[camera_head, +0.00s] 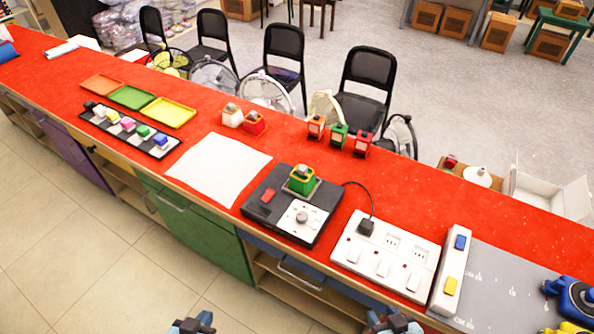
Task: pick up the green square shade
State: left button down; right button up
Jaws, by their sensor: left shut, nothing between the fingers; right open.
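A small green square shade (338,136) stands on the red counter (405,182), between an orange one (315,127) and a red one (361,145). Another green, box-like piece with a yellowish rim (301,181) sits on a black device (263,213) nearer to me. I cannot tell for certain which green piece is the named shade. My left gripper (192,323) is shut and empty at the bottom edge, in front of the counter. My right gripper (396,322) is open at the bottom edge, also short of the counter. Both are far from the green pieces and partly cut off.
A white power strip (385,262) and a white switch block (452,270) lie right of the black device. A white sheet (219,168), coloured trays (131,97) and a strip of coloured blocks (126,130) are left. Chairs (369,85) and fans stand behind the counter.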

aim_at(302, 182)
jog(key=i+j+z, duration=0.2)
jog(key=i+j, duration=0.15)
jog(key=j, duration=0.3)
jog(key=i+j, duration=0.15)
jog(key=j, duration=0.2)
jog(key=i+z, duration=0.05)
